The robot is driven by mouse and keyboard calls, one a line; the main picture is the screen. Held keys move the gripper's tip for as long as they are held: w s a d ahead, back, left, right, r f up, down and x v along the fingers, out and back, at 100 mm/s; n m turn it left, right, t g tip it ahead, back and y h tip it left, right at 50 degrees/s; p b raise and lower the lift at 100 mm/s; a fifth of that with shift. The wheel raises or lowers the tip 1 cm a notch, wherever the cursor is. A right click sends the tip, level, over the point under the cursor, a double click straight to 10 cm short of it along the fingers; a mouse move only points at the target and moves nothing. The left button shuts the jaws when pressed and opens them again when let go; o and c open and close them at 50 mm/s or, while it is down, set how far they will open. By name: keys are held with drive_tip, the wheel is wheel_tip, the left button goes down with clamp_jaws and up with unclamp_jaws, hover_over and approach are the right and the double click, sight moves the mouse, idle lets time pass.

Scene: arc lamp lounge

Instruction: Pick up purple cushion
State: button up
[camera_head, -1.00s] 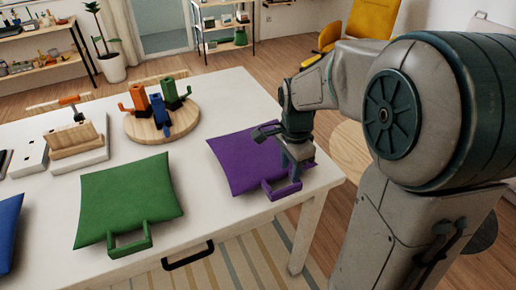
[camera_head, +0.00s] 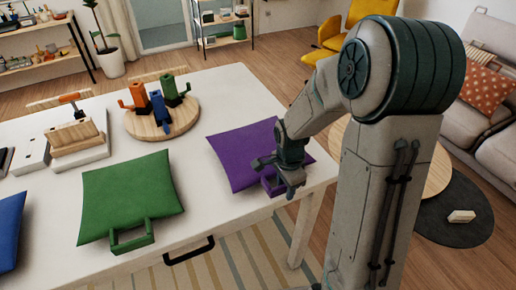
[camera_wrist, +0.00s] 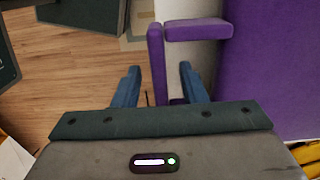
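The purple cushion (camera_head: 235,160) lies flat on the right end of the white table, with a purple handle loop (camera_head: 272,184) at its front edge. In the wrist view the cushion (camera_wrist: 275,70) fills the right side and its handle (camera_wrist: 157,60) stands at the middle. My gripper (camera_head: 276,172) is over the front right of the cushion, close to the handle, and hides part of both. In the wrist view my gripper (camera_wrist: 158,85) is open. Its two blue fingers are apart, with the near part of the handle bar between them in the picture. Contact cannot be told.
A green cushion (camera_head: 130,195) and a blue cushion (camera_head: 10,225) lie to the left on the white table (camera_head: 205,205). A round wooden board (camera_head: 185,122) with colored pieces stands behind. A black drawer handle (camera_head: 188,250) projects from the table's front.

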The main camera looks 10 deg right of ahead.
clamp_jaws()
drive_tip(key=shift+r, duration=0.1)
